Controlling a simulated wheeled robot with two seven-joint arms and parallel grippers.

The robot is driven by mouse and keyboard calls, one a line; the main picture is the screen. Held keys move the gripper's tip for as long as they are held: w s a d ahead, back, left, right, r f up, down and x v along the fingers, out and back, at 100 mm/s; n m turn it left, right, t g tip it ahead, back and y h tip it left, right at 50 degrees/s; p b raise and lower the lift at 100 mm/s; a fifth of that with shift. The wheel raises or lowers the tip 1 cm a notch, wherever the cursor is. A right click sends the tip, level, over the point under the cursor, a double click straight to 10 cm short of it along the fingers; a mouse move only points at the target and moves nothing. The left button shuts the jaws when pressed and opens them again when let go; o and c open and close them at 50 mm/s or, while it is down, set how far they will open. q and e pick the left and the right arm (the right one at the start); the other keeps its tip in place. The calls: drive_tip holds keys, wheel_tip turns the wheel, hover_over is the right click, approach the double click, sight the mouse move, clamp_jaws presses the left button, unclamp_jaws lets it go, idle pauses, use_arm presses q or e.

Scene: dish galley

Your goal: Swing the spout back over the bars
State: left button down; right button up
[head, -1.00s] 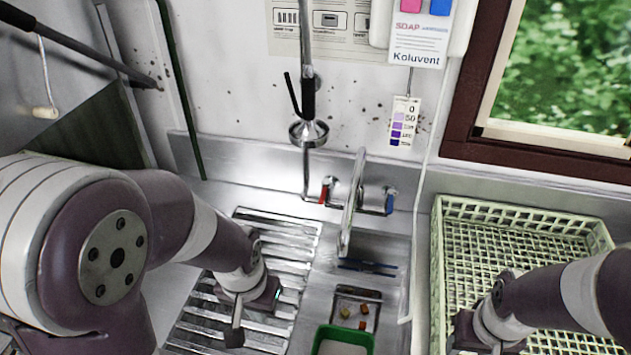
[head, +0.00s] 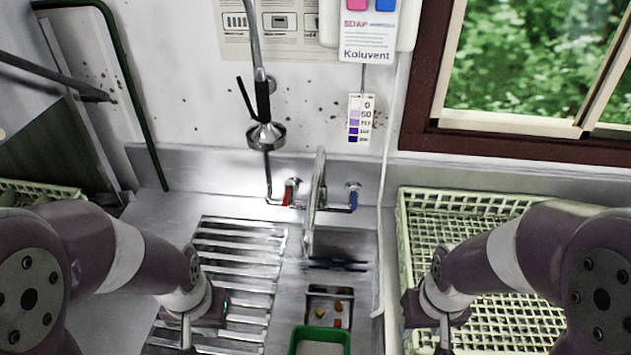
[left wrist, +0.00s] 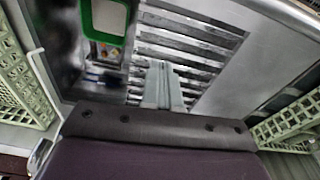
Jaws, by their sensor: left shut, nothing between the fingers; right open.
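The metal spout (head: 314,200) rises between the red and blue taps in the head view and points toward me. Its end is over the left side of the sink basin (head: 365,250), just right of the bars. The metal bars (head: 240,262) lie left of the basin; they also show in the left wrist view (left wrist: 190,45). My left gripper (head: 187,335) is shut and empty above the left part of the bars, apart from the spout; its fingers show in the left wrist view (left wrist: 163,85). My right gripper (head: 443,345) is open and empty over the crate on the right.
A pale green crate (head: 404,225) stands right of the sink. A hanging spray head (head: 266,135) is above the red tap (head: 289,190); the blue tap (head: 354,197) is to the right. A green tub (head: 320,333) sits at the basin's front. A white hose (head: 386,215) hangs beside the crate.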

idle(0.3)
use_arm(q)
drive_tip(key=c, duration=1.7)
unclamp_jaws()
drive_tip(key=o, duration=0.6)
drive_tip(key=shift+d+m, duration=0.3)
drive_tip(key=shift+d, duration=0.25)
drive_tip(key=shift+c, duration=0.2)
drive_tip(key=shift+o, duration=0.9)
drive_tip(key=shift+m+t, duration=0.3)
drive_tip(key=shift+t, duration=0.2)
drive_tip(key=w, duration=0.1)
drive_tip(key=w+d+r, duration=0.2)
drive_tip(key=w, duration=0.1)
drive_tip(key=t+h, duration=0.2)
drive_tip(key=h, duration=0.1)
approach(310, 208)
drive_tip(key=p+x, duration=0.3)
drive_tip(key=x, duration=0.5)
drive_tip(key=shift+d+f, duration=0.1)
drive_tip(key=shift+f, duration=0.2)
drive_tip(key=shift+c, duration=0.4)
